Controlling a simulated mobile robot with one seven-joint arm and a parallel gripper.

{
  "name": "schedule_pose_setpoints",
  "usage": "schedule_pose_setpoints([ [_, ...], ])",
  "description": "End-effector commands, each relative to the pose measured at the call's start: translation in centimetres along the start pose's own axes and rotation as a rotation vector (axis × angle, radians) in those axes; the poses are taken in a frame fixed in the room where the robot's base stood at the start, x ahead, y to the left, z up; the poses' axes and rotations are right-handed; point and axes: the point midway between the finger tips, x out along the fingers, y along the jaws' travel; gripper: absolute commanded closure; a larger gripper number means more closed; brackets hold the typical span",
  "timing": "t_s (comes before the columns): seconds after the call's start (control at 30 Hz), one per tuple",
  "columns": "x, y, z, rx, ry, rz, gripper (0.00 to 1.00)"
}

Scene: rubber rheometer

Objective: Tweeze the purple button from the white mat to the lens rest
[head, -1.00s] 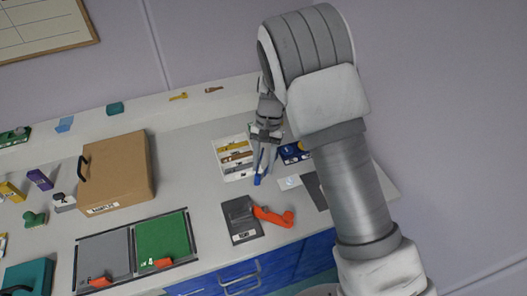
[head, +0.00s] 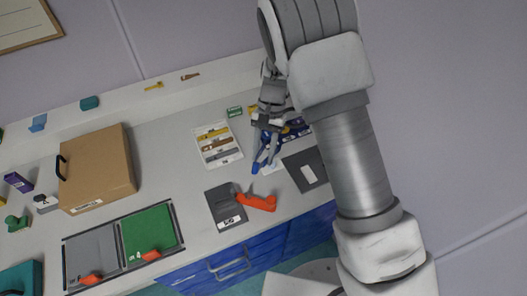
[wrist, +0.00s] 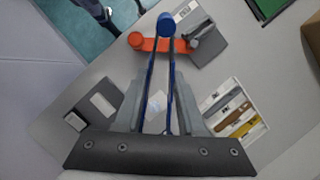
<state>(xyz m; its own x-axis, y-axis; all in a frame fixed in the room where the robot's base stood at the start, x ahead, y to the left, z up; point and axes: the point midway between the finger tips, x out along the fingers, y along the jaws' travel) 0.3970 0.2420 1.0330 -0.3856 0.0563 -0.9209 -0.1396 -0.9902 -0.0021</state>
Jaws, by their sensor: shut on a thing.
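My gripper (head: 268,123) points down over the bench and is shut on blue tweezers (head: 259,162). In the wrist view the two thin tweezer arms (wrist: 170,75) run away from the jaws. A round blue end (wrist: 166,25) shows at their tips; I cannot tell whether it is part of the tweezers or a thing in them. A pale square (wrist: 157,99), perhaps the white mat, lies below, seen between the arms. I cannot make out a purple button. A dark grey mat (head: 297,162) with a white rectangle lies to the right; I cannot tell which thing is the lens rest.
A white tray of coloured strips (head: 218,163) lies left of the tweezers. An orange piece (head: 256,202) and a dark labelled block (head: 224,207) are in front. A cardboard box (head: 98,170) and a green panel (head: 150,233) stand further left. Bare bench lies between tray and box.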

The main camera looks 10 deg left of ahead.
Motion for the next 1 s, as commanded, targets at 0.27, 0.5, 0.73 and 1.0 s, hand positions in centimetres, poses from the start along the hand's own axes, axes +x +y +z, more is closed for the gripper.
schedule_pose_setpoints([
  [0.27,1.6,0.0,-0.7,-0.001,0.000,0.000,0.66],
  [0.5,3.8,0.0,-1.6,-0.001,0.001,0.001,0.66],
  [0.73,5.9,0.0,-2.5,-0.001,0.000,0.000,0.66],
  [1.0,8.3,0.0,-3.5,0.000,0.001,-0.001,0.66],
])
